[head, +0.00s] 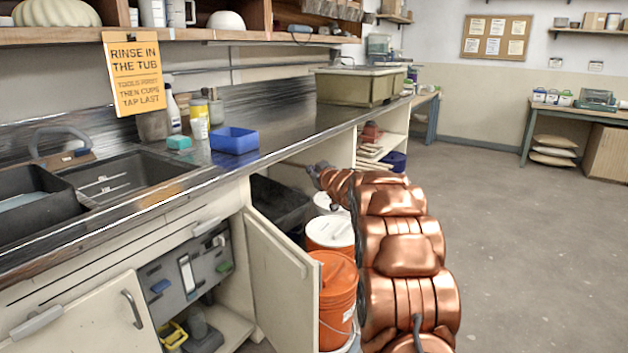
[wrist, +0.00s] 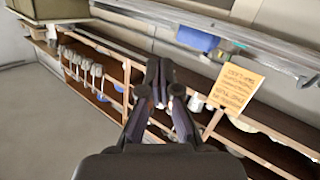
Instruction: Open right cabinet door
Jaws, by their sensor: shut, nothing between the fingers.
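The right cabinet door (head: 280,278), a cream panel under the counter, stands swung out from the cabinet front. To its right the space under the counter is open, with a black bin (head: 279,203) and lidded buckets in it. My gripper (head: 314,173) is at the far end of my copper arm, just below the counter's front edge, beyond the door and apart from it. In the wrist view my gripper (wrist: 158,75) has its dark fingers together with nothing between them. A second cream door (head: 95,322) with a bar handle (head: 132,308) is at the lower left.
Orange buckets (head: 338,290) and a white-lidded bucket (head: 330,233) stand beside the door and my arm. A grey tool panel (head: 186,272) shows left of it. The counter holds a sink (head: 130,180), a blue tub (head: 234,140) and a large olive bin (head: 356,87). The floor (head: 510,240) at right is clear.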

